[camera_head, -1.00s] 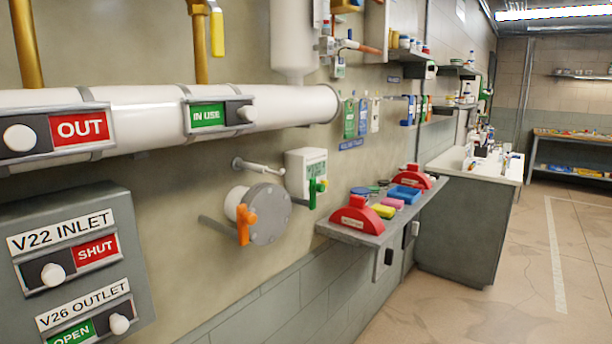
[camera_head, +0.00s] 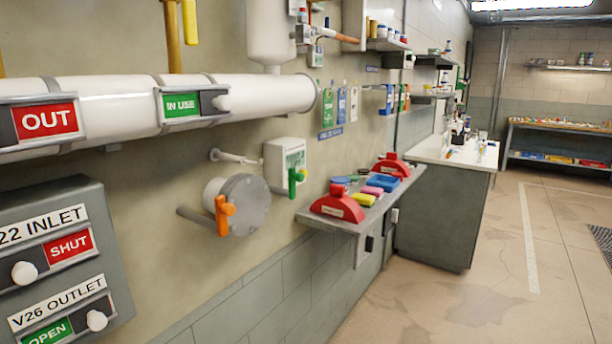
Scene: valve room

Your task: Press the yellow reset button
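I cannot make out a yellow reset button in the head view. Neither of my grippers shows. On the wall are a grey panel (camera_head: 60,262) labelled V22 INLET and V26 OUTLET, with white knobs beside SHUT and OPEN signs. A white pipe (camera_head: 262,97) carries an OUT sign (camera_head: 45,121) and an IN USE sign (camera_head: 182,104). Below it are a round grey flange (camera_head: 246,203) with an orange handle (camera_head: 223,214) and a white box (camera_head: 287,160) with a green handle (camera_head: 293,182).
A wall shelf (camera_head: 375,216) juts out, holding red lockout pieces (camera_head: 337,204), a yellow block (camera_head: 362,199) and a blue tray (camera_head: 384,183). A grey cabinet (camera_head: 434,218) stands beyond. The floor (camera_head: 470,300) at right is clear.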

